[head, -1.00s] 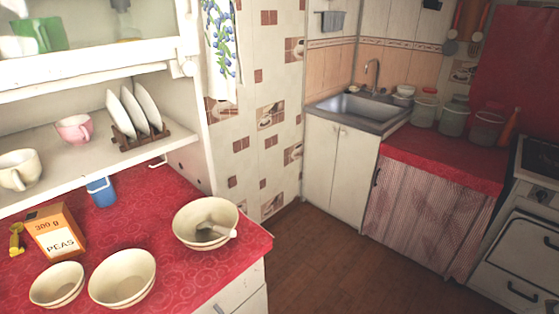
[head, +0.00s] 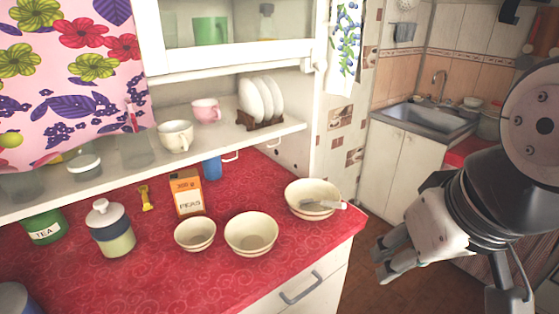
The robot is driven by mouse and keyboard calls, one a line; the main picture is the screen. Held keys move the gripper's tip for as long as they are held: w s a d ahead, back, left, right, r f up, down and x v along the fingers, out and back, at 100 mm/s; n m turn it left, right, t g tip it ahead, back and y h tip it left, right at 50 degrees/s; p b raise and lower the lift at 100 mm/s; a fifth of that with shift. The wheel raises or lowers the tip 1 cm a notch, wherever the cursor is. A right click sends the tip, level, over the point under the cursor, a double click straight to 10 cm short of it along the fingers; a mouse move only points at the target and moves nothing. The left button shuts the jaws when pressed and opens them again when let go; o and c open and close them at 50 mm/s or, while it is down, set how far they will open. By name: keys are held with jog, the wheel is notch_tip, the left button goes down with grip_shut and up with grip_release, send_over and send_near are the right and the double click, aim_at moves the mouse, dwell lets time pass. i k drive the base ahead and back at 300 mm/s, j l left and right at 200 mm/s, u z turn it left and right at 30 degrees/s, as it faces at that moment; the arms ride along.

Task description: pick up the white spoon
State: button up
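A white spoon (head: 328,205) rests in a cream bowl (head: 300,196) near the right corner of the red counter. Its handle end sticks out over the bowl's right rim, and part of it is hidden inside the bowl. My gripper (head: 384,262) is at the right of the head view, to the right of the counter's edge and in front of the kitchen floor. It is apart from the spoon and bowl. Its fingers look spread, and nothing shows between them.
Two more bowls (head: 251,235) stand left of the spoon's bowl. An orange PEAS box (head: 187,193), a lidded jar (head: 110,229) and a green TEA tin (head: 43,227) stand further left. A shelf with cups (head: 175,136) and plates overhangs the back of the red counter (head: 200,280).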

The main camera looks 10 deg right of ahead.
aim_at(324, 204)
jog(key=l+u, duration=0.1)
jog(key=u, duration=0.3)
jog(key=l+u, duration=0.1)
jog(key=u, duration=0.25)
jog(key=l+u, duration=0.25)
jog(key=l, duration=0.35)
jog(key=l+u, duration=0.3)
jog(key=l, duration=0.25)
jog(key=k+l+u, duration=0.25)
jog(key=l, duration=0.7)
jog(key=k+l, duration=0.15)
jog(key=l, duration=0.6)
jog(key=k+u, duration=0.05)
